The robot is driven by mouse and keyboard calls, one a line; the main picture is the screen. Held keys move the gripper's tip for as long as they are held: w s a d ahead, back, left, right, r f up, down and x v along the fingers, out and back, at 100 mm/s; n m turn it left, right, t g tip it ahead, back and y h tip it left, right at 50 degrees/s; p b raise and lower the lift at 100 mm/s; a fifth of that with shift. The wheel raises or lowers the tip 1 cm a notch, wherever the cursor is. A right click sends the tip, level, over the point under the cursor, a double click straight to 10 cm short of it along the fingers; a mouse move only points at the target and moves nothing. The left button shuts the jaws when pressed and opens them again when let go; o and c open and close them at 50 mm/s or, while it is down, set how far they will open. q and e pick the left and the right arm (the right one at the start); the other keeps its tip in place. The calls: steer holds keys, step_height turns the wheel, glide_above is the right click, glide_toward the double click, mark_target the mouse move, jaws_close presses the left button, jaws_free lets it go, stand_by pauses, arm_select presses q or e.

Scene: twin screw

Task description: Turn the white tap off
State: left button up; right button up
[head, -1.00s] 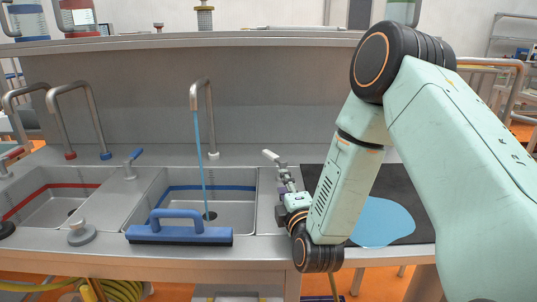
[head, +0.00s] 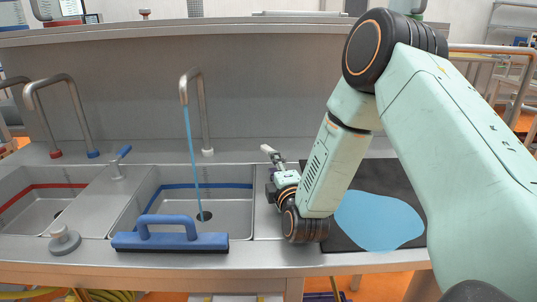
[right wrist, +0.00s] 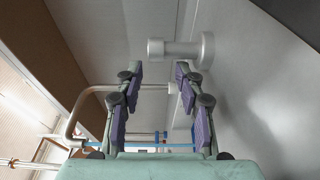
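The white tap is a grey spout with a white base (head: 207,152), and a thin blue stream (head: 193,150) falls from it into the blue-striped sink. Its white handle (head: 268,150) stands on the counter to the right of that sink. In the right wrist view the handle (right wrist: 178,50) is a pale bar with a thick end, just beyond my fingertips. My right gripper (right wrist: 159,75) is open, with purple pads apart and nothing between them. In the head view the right gripper (head: 276,168) is close to the handle, partly hidden by my wrist. My left gripper is out of view.
A blue-handled squeegee (head: 170,238) lies at the sink's front edge. A blue tap handle (head: 121,160) stands between the sinks. A grey plug (head: 64,240) lies at the left. A blue puddle (head: 378,222) covers part of the dark mat (head: 400,180) on the right.

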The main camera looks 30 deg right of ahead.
mark_target(268, 150)
steer(key=b+x, duration=0.1)
steer(key=x, duration=0.6)
steer(key=shift+w+r, duration=0.15)
steer(key=shift+w, duration=0.1)
steer(key=shift+a, duration=0.1)
steer(key=shift+r, duration=0.1)
steer(key=shift+c, duration=0.4)
steer(key=c, duration=0.3)
jaws_close()
